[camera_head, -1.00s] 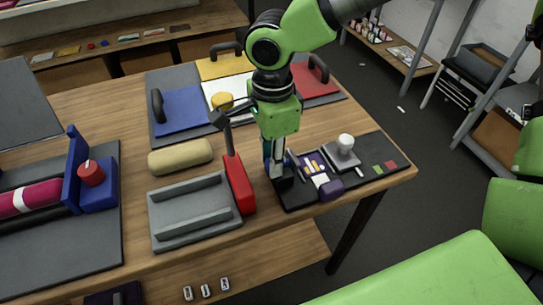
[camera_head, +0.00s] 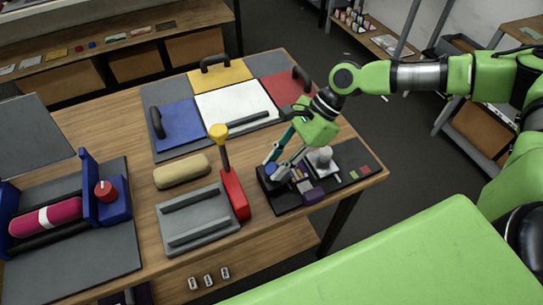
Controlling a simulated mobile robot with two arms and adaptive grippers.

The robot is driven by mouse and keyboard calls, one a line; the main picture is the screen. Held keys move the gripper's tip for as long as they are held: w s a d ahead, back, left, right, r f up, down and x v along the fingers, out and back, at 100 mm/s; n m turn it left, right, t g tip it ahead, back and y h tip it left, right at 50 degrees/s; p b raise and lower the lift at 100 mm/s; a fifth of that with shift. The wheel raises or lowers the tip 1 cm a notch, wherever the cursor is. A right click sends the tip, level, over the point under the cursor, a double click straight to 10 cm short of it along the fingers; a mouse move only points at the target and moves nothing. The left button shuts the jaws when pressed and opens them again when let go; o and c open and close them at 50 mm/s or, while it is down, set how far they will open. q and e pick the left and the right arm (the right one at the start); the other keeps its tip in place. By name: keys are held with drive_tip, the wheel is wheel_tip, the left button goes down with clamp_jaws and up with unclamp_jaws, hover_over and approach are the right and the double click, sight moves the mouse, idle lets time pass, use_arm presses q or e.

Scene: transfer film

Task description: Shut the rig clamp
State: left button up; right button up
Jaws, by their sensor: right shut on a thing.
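The red clamp (camera_head: 234,192) stands at the right side of a grey rig plate (camera_head: 192,224) with two raised rails. Its dark lever (camera_head: 224,155) stands roughly upright, with a yellow knob (camera_head: 218,131) on top. My right gripper (camera_head: 281,167) is to the right of the clamp, apart from it, pointing down over the left part of a black tray (camera_head: 289,208). It appears shut on a slim teal-and-blue thing (camera_head: 272,169), partly hidden by the fingers. My left gripper is out of view.
A tan cushion (camera_head: 182,171) lies behind the rig plate. Blue (camera_head: 180,125), yellow (camera_head: 222,76), white (camera_head: 236,101) and red (camera_head: 277,89) panels lie at the back. A blue stand (camera_head: 112,208) with a red knob is at left. A stamp-like piece (camera_head: 321,158) stands in the tray.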

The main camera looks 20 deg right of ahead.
drive_tip(key=shift+d+f+y, duration=0.25)
drive_tip(key=shift+d+y, duration=0.3)
drive_tip(key=shift+y, duration=0.15)
drive_tip(key=shift+d+f+y+b, duration=0.25)
drive_tip(key=shift+d+y+b, duration=0.15)
drive_tip(key=shift+y+b, duration=0.45)
drive_tip(key=y+b, duration=0.1)
drive_tip(key=d+y+b, duration=0.1)
drive_tip(key=b, duration=0.1)
drive_tip(key=shift+f, duration=0.3)
drive_tip(key=shift+d+y+b, duration=0.6)
drive_tip(key=shift+y+b, duration=0.75)
drive_tip(key=shift+b, duration=0.1)
drive_tip(key=o, duration=1.1)
